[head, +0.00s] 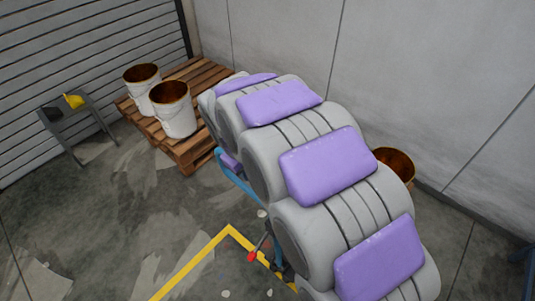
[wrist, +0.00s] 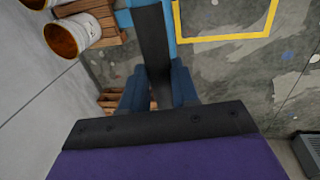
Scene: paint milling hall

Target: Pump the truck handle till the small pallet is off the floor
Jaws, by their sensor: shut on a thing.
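A wooden pallet (head: 196,152) with two white buckets on it stands at the back in the head view. Whether its underside touches the floor cannot be told. The blue truck (head: 238,184) shows only in part beside my arm, with a red-tipped lever (head: 252,257) low down. In the wrist view the truck's blue frame (wrist: 122,18) is at the top. My gripper (wrist: 158,88) is shut on the dark truck handle (wrist: 152,40), which runs up between its blue fingers. My arm hides the gripper and most of the truck in the head view.
A brown-topped bucket (head: 397,163) stands behind my arm by the grey wall. A small grey stand (head: 75,117) with a yellow item is at the left near the shutter. A yellow floor line (head: 190,265) marks a corner. The floor at front left is clear.

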